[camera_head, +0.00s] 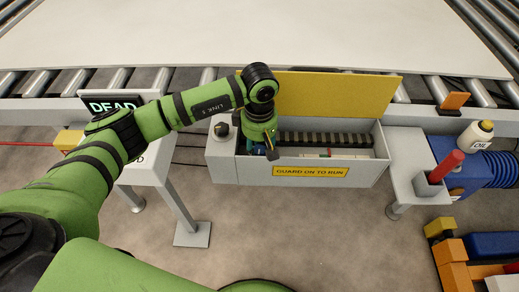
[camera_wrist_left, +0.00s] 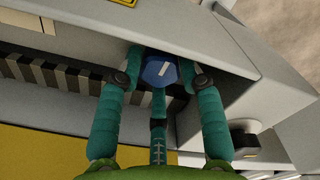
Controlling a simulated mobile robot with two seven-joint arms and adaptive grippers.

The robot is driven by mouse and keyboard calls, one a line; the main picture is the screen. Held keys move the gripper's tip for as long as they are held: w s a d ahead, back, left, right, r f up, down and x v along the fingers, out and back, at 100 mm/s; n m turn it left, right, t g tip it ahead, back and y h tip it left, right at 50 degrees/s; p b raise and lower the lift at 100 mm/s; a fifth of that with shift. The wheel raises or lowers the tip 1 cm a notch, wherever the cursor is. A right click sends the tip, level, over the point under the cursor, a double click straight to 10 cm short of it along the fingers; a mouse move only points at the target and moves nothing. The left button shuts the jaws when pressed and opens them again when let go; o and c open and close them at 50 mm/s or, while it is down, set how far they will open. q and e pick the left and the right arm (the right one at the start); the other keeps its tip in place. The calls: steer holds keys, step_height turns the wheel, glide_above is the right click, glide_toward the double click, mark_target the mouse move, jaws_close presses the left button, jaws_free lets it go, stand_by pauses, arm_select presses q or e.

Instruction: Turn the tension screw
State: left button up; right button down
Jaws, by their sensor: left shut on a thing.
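The tension screw has a blue hexagonal head with a pale line on it, and it shows in the left wrist view (camera_wrist_left: 160,71). It sits inside the grey drive box (camera_head: 323,173) near the box's left end. My left gripper (camera_head: 261,149) reaches down into the open box from above. In the left wrist view my left gripper (camera_wrist_left: 160,66) has its teal fingers around the blue head and is shut on it. In the head view the screw is mostly hidden by the gripper. My right gripper is out of view.
A yellow guard lid (camera_head: 335,97) stands open behind the box. A dark toothed belt (camera_head: 322,139) runs inside. A red-handled thing (camera_head: 446,165) and an oil bottle (camera_head: 477,134) stand at right. A display (camera_head: 112,105) reads DEAD.

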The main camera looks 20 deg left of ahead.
arm_select(q)
steer(key=shift+n+b, duration=0.75)
steer(key=shift+n, duration=1.15)
